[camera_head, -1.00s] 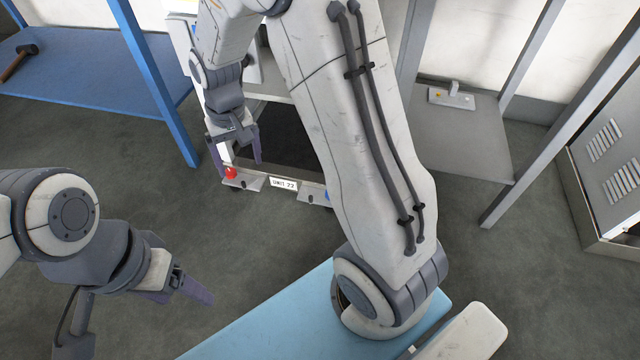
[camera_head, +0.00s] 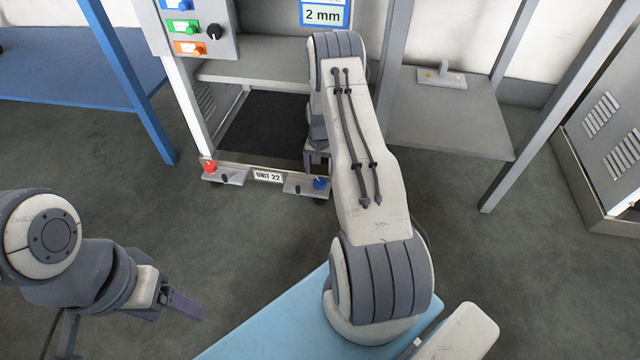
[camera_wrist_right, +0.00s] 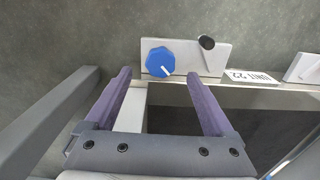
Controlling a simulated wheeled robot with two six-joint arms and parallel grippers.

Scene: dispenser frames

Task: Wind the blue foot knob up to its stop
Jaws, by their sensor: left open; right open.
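The blue foot knob (camera_head: 320,184) sits on the right foot bracket at the bottom front of the dispenser frame. In the right wrist view the blue knob (camera_wrist_right: 163,62) is faceted, with a white pointer mark toward its lower right. My right gripper (camera_wrist_right: 155,75) is open, its two purple fingers reaching toward the bracket. The knob lies just beyond the fingertips, between their lines and nearer the left finger; nothing is held. In the head view my right gripper (camera_head: 317,158) is mostly hidden behind my own arm. My left gripper (camera_head: 180,303) is open and empty at the lower left, away from the frame.
A black lever (camera_wrist_right: 206,42) stands beside the blue knob on the same bracket. A red knob (camera_head: 209,166) is on the left foot, with the UNIT 22 label (camera_head: 268,176) between. A blue table (camera_head: 60,75) stands left and a grey shelf (camera_head: 450,125) right.

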